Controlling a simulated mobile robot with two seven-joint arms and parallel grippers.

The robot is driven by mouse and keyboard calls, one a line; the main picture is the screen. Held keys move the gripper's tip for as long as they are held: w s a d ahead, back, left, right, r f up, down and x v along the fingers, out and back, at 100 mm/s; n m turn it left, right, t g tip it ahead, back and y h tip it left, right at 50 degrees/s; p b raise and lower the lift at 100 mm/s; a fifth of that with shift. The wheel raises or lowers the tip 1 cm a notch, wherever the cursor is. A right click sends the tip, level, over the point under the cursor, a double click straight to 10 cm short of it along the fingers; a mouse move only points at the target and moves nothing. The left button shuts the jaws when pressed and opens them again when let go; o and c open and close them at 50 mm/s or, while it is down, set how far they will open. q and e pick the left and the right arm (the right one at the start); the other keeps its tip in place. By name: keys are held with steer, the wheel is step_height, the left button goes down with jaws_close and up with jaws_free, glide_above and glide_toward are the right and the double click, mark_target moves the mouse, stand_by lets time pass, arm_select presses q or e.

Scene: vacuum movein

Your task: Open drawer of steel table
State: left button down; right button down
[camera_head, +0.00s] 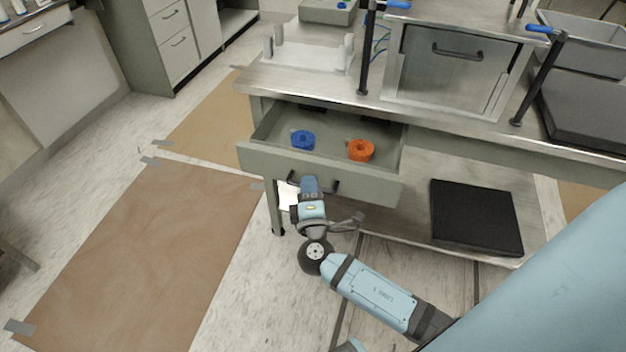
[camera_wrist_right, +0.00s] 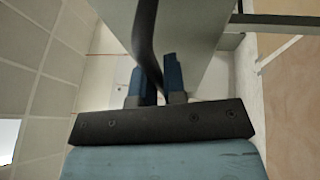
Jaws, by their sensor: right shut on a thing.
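The steel table (camera_head: 330,92) stands at the upper middle of the head view. Its drawer (camera_head: 360,182) is pulled out, and its inside shows. A blue roll (camera_head: 303,140) and an orange roll (camera_head: 361,150) lie in it. My right gripper (camera_head: 309,185) is at the dark handle (camera_head: 330,187) on the drawer front. In the right wrist view, the blue fingers (camera_wrist_right: 160,80) are shut around the dark handle bar (camera_wrist_right: 146,40). My left gripper is not in view.
A black flat pad (camera_head: 476,216) lies on the lower shelf. A steel box with a handle (camera_head: 450,65) and black clamp posts stand on the tabletop. Brown sheets (camera_head: 140,250) are taped to the floor at left. Grey cabinets (camera_head: 175,40) stand at the back left.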

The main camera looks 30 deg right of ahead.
steer(key=shift+s+a, duration=0.3)
steer(key=c, duration=1.2)
jaws_free()
